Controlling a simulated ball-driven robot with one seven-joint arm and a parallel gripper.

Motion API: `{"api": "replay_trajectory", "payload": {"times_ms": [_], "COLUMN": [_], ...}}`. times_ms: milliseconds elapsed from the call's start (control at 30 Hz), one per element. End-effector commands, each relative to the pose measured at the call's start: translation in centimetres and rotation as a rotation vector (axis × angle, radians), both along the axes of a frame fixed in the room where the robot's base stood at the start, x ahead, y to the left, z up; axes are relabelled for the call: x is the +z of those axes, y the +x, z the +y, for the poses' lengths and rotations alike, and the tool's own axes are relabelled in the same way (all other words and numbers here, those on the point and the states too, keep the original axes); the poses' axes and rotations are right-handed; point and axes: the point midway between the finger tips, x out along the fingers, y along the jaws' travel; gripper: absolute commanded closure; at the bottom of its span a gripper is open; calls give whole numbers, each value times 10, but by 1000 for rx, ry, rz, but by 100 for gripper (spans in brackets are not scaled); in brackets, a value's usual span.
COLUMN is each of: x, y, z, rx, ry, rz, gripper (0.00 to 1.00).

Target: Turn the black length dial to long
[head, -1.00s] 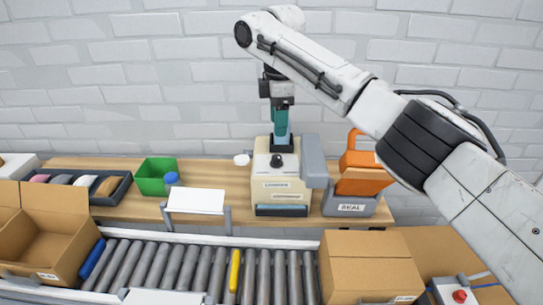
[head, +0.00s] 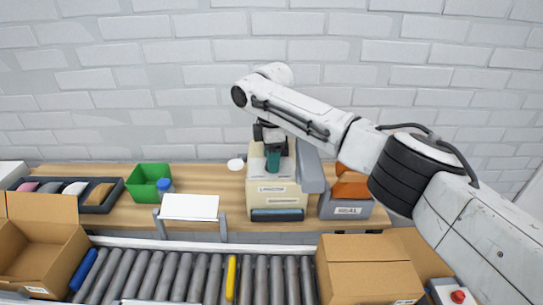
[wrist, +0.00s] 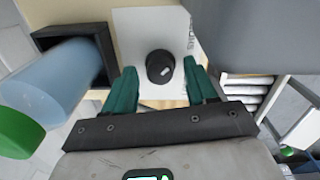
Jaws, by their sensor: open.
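The black dial (wrist: 160,67) is a round knob with a small white mark, on a white plate (wrist: 150,25) on top of the cream machine (head: 280,200). Partly cut-off lettering shows at the plate's right edge. My gripper (wrist: 158,70) has teal fingers, open, one on each side of the dial in the wrist view. Gaps show between the fingers and the dial, and I cannot tell their exact height over it. In the head view my gripper (head: 273,160) points down at the machine's top and hides the dial.
A grey panel (head: 311,170) stands close against the machine's right side, near my right finger. An orange and grey sealer (head: 347,208) is further right. A light blue cylinder (wrist: 60,80) lies left in the wrist view. A roller conveyor (head: 190,275) runs in front.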

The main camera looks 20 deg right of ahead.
Motion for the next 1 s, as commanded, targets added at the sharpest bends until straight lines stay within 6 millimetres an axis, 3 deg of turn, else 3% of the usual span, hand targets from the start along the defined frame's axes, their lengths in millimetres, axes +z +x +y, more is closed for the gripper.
{"api": "replay_trajectory", "payload": {"times_ms": [300,867,1000], "x": [-2,-2,-2], "y": [0,0,0], "z": [0,0,0], "rx": [0,0,-2], "ry": [-1,-1,-1], "rz": [0,0,0], "gripper": [43,97,99]}}
